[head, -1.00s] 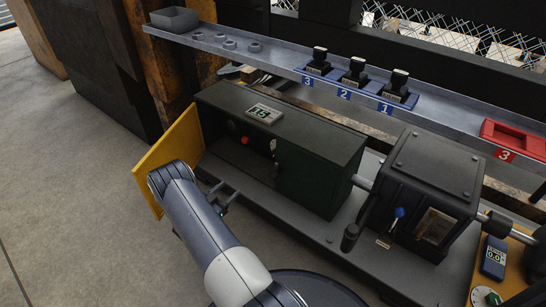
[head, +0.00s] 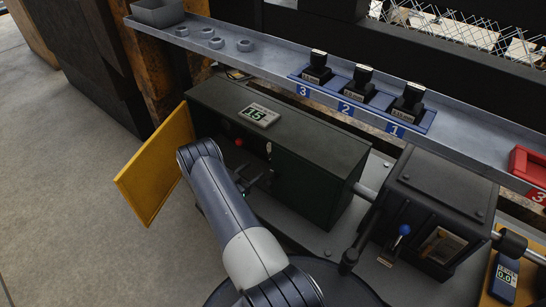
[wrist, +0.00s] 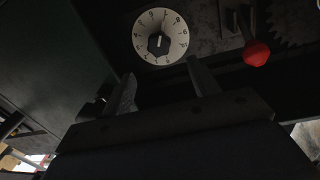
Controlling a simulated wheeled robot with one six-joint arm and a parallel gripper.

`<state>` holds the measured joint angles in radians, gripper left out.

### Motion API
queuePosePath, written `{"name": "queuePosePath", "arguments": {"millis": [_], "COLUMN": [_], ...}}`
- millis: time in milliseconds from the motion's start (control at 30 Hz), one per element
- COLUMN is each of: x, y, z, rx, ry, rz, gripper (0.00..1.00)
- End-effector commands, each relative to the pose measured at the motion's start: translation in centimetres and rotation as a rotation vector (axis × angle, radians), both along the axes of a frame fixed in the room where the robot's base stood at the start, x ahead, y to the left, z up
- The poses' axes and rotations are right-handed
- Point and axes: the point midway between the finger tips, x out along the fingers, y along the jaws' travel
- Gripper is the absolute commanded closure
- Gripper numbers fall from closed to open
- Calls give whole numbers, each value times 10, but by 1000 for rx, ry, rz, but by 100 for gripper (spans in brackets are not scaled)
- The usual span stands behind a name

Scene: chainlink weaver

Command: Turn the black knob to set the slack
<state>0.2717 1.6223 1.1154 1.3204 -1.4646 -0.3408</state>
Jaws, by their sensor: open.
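The black knob (wrist: 158,43) sits at the centre of a white numbered dial (wrist: 175,50) in the wrist view, inside the dark green cabinet (head: 300,150). Its white pointer mark stands nearly upright. In the head view the knob is hidden. My gripper (wrist: 160,88) is open and empty. Its two fingers point toward the panel, with the dial beyond and between them, and they look apart from the knob. In the head view my gripper (head: 255,177) is at the cabinet's open front. A small display (head: 259,116) on the cabinet top seems to read 15.
A red-knobbed lever (wrist: 256,54) is right of the dial, with a gear (wrist: 295,22) beyond it. The yellow door (head: 158,165) stands open at left. A dark machine box (head: 440,190) with a blue-tipped lever (head: 404,230) is at right. A shelf (head: 235,42) runs behind.

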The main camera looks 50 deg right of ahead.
Motion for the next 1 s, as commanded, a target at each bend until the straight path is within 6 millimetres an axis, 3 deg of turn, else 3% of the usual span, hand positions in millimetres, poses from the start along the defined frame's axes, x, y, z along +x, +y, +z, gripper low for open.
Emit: {"name": "queuePosePath", "arguments": {"millis": [300,500,900,1000], "x": [-2,-1,-1,-1], "y": [-61,-88,-96,-96], "z": [-3,-2,0,0], "rx": [-2,-1,-2,-2], "ry": [-1,-1,1,1], "rz": [-5,-3,-1,-1], "gripper": [43,43,43,49]}}
